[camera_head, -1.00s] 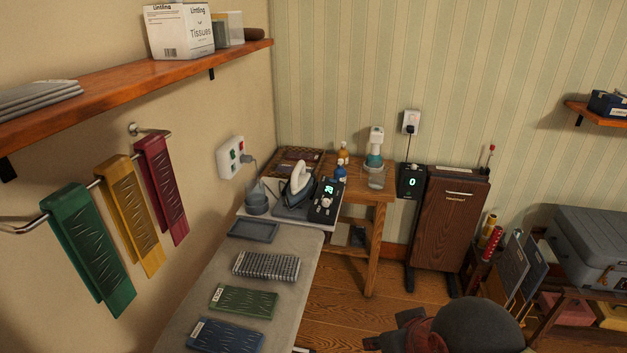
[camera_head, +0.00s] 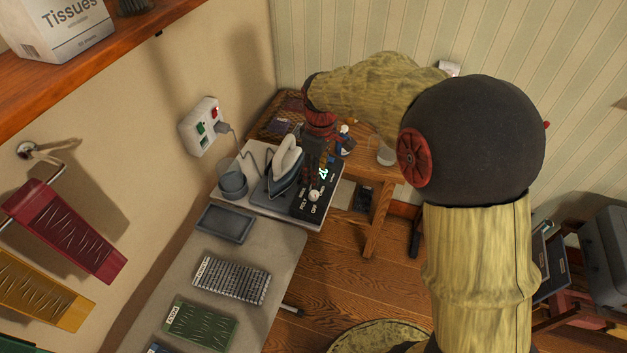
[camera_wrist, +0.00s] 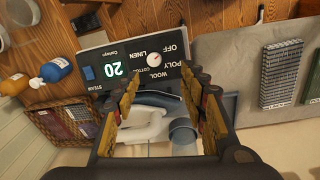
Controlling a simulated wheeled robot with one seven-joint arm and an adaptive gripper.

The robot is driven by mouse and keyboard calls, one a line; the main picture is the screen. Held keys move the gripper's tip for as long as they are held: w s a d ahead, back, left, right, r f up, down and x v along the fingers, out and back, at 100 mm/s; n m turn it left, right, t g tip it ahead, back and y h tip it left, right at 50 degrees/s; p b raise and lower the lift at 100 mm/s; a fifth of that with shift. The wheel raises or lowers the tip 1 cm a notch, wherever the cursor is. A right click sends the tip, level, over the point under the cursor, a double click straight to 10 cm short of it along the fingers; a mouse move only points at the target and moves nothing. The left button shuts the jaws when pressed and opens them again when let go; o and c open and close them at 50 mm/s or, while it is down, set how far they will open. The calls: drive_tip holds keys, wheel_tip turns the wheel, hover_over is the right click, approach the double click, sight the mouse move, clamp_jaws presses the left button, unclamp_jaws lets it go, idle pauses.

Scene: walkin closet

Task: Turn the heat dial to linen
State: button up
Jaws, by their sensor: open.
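The heat dial (camera_wrist: 154,60) is a small pale round knob on a black control panel (camera_wrist: 97,63). Around it I read OFF, POLY, WOOL, COTTON and LINEN. A small reddish mark shows on it, but its exact setting is too small to tell. The panel's green display reads 20. The dial (camera_head: 314,195) also shows in the head view, at the panel's near end. My gripper (camera_wrist: 162,92) is open and empty, with the dial seen just beyond its fingertips, apart from them. In the head view my gripper (camera_head: 313,172) hangs over the panel and hides part of it.
A white iron (camera_head: 286,165) stands left of the panel, close to my gripper. Blue and orange bottles (camera_wrist: 50,70) stand beyond the panel. A grey tray (camera_head: 225,223) and folded cloths (camera_head: 231,280) lie on the ironing board.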

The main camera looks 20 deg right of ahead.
drive_tip(key=n+g+p, duration=0.1)
drive_tip(key=n+p, duration=0.1)
approach(314, 193)
wheel_tip(314, 193, down, 8)
drive_tip(key=shift+f+b, duration=0.25)
drive_tip(key=shift+b, duration=0.6)
drive_tip(key=shift+c, duration=1.2)
clamp_jaws()
